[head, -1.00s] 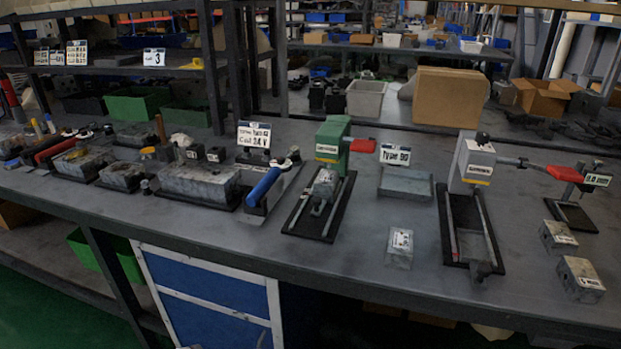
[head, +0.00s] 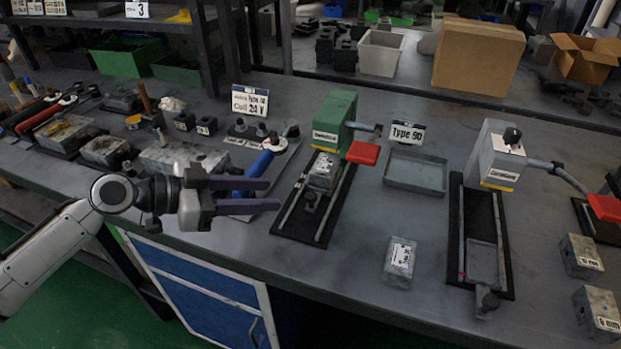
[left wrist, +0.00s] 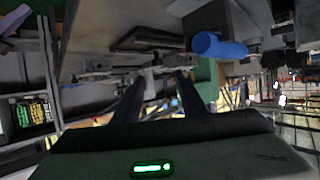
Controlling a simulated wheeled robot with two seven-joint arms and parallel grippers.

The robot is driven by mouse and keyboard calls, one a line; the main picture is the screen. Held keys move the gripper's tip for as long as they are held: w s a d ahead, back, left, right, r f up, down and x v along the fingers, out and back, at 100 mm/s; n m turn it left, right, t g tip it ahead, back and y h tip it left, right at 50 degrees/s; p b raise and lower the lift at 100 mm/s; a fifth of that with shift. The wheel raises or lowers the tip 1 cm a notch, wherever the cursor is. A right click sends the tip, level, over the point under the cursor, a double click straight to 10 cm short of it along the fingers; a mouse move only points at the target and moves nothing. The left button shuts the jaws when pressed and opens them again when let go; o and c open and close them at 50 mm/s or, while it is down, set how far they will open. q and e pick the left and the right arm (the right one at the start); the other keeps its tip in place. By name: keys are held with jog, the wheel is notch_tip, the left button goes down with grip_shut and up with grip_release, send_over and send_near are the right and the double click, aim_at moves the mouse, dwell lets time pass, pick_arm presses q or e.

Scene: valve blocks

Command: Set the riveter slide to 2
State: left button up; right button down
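Two bench machines with slide rails stand on the workbench (head: 350,275); their name labels are too small to read, so I cannot tell which is the riveter. The green machine (head: 333,115) has a red lever and a metal block (head: 323,172) on its rails. The grey machine (head: 492,155) has a black top knob, a red lever and long rails ending in a dark knob (head: 487,300). No slide number is readable. My left gripper (head: 273,195) is open and empty, left of the green machine's base, near the blue handle (head: 258,168). Its parted fingers show in the left wrist view (left wrist: 158,98). My right gripper is out of view.
A Type 90 sign (head: 407,134) stands behind a shallow grey tray (head: 414,172) between the machines. A labelled metal block (head: 399,262) lies in front. More blocks (head: 581,257) sit at right. Valve blocks and tools crowd the bench's left. Bench between the machines is partly clear.

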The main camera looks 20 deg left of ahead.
aim_at(308, 195)
pick_arm(q)
jog(key=x, duration=0.4)
jog(key=p+x, duration=0.1)
jog(key=x, duration=0.3)
jog(key=shift+s+d+r, duration=0.1)
jog(key=shift+s+d, duration=0.1)
jog(key=shift+x, duration=0.8)
grip_shut()
jog(key=shift+a, duration=0.15)
